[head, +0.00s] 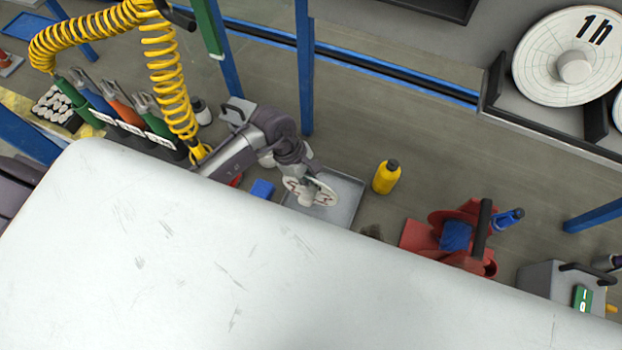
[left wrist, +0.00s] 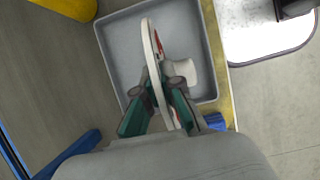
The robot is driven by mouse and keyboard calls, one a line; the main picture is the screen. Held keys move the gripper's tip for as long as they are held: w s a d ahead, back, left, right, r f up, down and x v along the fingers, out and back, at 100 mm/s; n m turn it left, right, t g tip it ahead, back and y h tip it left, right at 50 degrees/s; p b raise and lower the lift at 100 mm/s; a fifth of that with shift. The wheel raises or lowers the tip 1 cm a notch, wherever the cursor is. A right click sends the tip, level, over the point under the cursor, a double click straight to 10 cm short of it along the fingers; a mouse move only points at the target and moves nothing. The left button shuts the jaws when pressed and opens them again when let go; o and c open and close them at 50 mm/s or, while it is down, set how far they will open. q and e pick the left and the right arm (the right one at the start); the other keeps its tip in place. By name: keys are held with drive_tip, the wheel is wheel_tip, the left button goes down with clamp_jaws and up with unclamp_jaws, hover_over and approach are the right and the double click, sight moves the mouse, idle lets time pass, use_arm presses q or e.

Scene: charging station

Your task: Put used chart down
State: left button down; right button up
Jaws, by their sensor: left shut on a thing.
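My left gripper (head: 303,177) is shut on the used chart (head: 325,194), a white disc with dark and red marks and a pale hub. It holds the disc over a shallow grey tray (head: 348,214). In the left wrist view, the chart (left wrist: 150,40) stands edge-on between the fingertips (left wrist: 158,92), its hub to the right. The tray (left wrist: 118,45) lies behind it. Bare tray floor shows around the disc; I cannot tell whether the disc touches it. My right gripper is not in view.
A yellow bottle (head: 386,177) stands right of the tray, a blue block (head: 262,189) left. A red device (head: 462,235) is further right. A large chart marked 1h (head: 545,72) sits on the upper-right shelf. Yellow coiled hose (head: 165,75) hangs at left.

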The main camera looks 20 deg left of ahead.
use_arm(q)
drive_tip(key=shift+f, duration=0.1)
drive_tip(key=c, duration=1.3)
unclamp_jaws()
drive_tip(key=shift+r, duration=0.3)
drive_tip(key=v, duration=1.1)
drive_tip(key=shift+a+r+b, duration=0.2)
drive_tip(key=shift+r+b, duration=0.15)
drive_tip(key=shift+s+f, duration=0.1)
